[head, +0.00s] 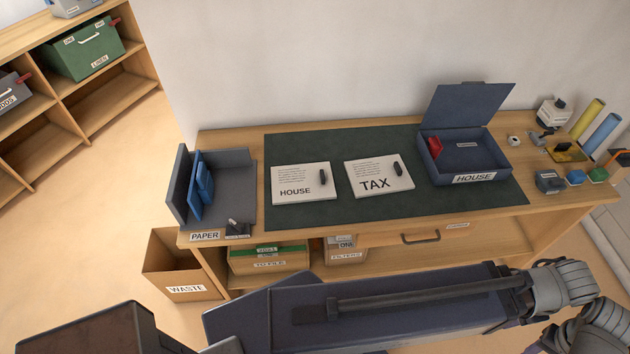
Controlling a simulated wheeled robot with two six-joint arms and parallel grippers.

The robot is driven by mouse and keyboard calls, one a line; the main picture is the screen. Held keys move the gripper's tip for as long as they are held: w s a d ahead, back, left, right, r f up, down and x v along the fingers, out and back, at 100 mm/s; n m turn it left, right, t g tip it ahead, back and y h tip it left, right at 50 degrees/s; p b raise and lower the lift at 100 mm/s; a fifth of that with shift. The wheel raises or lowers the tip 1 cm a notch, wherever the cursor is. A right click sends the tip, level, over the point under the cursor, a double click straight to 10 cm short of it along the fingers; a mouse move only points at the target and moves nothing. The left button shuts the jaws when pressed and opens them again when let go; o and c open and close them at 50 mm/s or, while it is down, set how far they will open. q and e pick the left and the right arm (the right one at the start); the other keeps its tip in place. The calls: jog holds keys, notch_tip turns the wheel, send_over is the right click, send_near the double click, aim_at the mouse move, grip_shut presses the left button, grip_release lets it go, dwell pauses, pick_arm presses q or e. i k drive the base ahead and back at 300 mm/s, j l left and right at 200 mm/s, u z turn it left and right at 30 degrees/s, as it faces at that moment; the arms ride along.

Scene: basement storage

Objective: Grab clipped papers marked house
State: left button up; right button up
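The clipped papers marked HOUSE (302,178) lie flat on the dark green mat (345,205) on the wooden desk, left of centre. A dark clip sits at their right side. A similar clipped stack marked TAX (375,181) lies just to the right, a small gap apart. A dark blue box marked HOUSE (495,170) stands open further right, its lid raised, with a red item (434,148) inside at the left. My arm links cross the bottom of the head view, below the desk front. Neither gripper's fingers show.
A grey paper tray (236,185) with blue items stands at the desk's left end. Stamps, ink pads and rolled tubes (588,118) crowd the right end. A waste box (165,262) stands on the floor at left. Bare mat lies in front of both paper stacks.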

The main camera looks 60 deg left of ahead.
aim_at(293, 184)
jog(key=k+j, duration=0.8)
jog(key=j, duration=0.25)
jog(key=k+j, duration=0.4)
jog(key=j, duration=0.1)
